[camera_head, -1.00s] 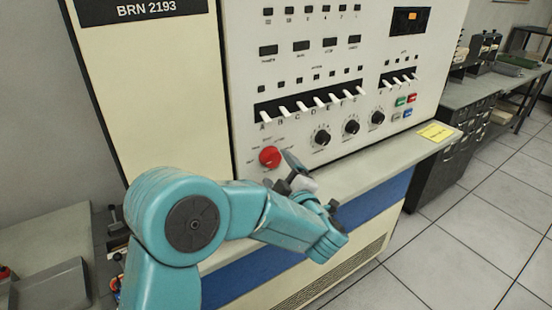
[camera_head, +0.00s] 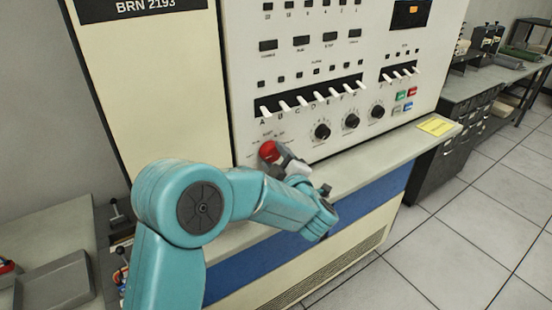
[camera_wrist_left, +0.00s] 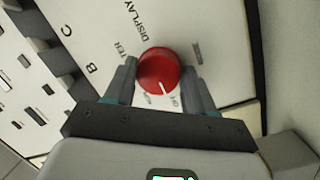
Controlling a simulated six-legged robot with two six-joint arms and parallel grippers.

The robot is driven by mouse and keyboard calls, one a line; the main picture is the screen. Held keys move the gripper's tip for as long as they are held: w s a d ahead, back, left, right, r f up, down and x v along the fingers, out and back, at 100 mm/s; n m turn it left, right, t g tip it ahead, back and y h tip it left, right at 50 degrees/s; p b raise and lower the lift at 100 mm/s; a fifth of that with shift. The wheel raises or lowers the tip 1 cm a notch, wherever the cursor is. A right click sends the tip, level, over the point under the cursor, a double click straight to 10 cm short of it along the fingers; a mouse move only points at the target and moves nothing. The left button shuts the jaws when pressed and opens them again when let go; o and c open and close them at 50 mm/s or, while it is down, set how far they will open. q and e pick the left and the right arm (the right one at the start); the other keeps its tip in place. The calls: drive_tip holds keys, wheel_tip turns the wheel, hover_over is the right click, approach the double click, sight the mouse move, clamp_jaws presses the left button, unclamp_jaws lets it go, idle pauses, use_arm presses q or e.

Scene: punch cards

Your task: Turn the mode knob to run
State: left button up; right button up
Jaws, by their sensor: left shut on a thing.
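The red mode knob (camera_head: 268,151) sits at the lower left of the cream console panel, below the lever row; in the left wrist view the knob (camera_wrist_left: 158,66) is round, with a white pointer line towards the bottom of the picture. Around it are labels; "DISPLAY" is legible, others are partly hidden or too small. My left gripper (camera_head: 279,157) reaches the knob from the front right and is shut on it, one finger on each side in the left wrist view (camera_wrist_left: 160,76). My right gripper is not in view.
A row of white levers (camera_head: 310,100) is above the knob. Black knobs (camera_head: 322,131) and coloured buttons (camera_head: 401,96) are to its right. A ledge (camera_head: 350,163) with a yellow note (camera_head: 438,126) juts out below. Open tiled floor (camera_head: 470,220) lies at the right.

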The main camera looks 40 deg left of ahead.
use_arm(q)
drive_tip(key=shift+r, duration=0.1)
drive_tip(key=m+p, duration=0.1)
drive_tip(key=m, duration=0.1)
drive_tip(key=m+p, duration=0.1)
drive_tip(key=shift+r+g+h+p, duration=0.25)
drive_tip(key=shift+g+h+p, duration=0.05)
drive_tip(key=m+p, duration=0.3)
drive_tip(key=shift+m+g, duration=0.3)
drive_tip(key=shift+m+p, duration=0.6)
drive_tip(key=shift+p, duration=0.05)
drive_tip(key=o, duration=1)
drive_tip(key=shift+o, duration=0.2)
drive_tip(key=shift+f, duration=0.1)
